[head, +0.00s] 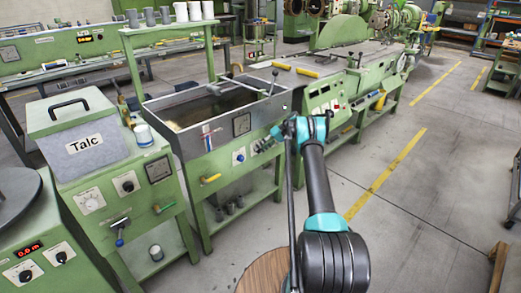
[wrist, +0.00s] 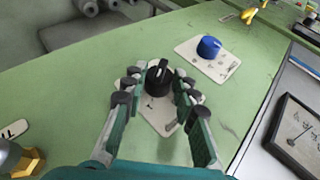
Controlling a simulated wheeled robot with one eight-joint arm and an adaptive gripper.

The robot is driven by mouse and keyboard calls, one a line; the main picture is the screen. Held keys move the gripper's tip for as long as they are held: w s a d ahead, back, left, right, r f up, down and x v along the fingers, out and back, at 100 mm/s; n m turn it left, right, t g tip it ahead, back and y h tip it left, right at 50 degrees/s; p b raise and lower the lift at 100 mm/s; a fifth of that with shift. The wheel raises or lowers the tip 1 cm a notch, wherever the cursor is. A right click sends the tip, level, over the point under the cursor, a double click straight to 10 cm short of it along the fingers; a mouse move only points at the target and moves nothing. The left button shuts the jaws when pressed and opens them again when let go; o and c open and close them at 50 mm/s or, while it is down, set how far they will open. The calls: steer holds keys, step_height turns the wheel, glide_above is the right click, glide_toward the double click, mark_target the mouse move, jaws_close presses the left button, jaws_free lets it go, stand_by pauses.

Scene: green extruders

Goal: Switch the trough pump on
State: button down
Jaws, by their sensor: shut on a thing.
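The green trough (head: 222,140) stands left of centre in the head view, with a grey tank on top. My gripper (head: 262,145) is at its front panel, near the right end. In the wrist view, my gripper (wrist: 159,88) has its fingers on both sides of a black rotary knob (wrist: 158,76) and is shut on it. The knob sits on a small white plate, whose markings are mostly hidden. A blue knob (wrist: 208,47) on another white plate is beside it; it also shows in the head view (head: 239,157).
A gauge (wrist: 298,133) is near the right edge of the wrist view. A yellow handle (head: 211,178) sits low on the trough front. A Talc box (head: 82,142) stands left. Open floor (head: 440,190) lies to the right.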

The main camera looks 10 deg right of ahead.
stand_by(0.4)
steer(key=c, duration=1.2)
jaws_free()
steer(key=shift+d, duration=0.1)
steer(key=shift+v, duration=3.7)
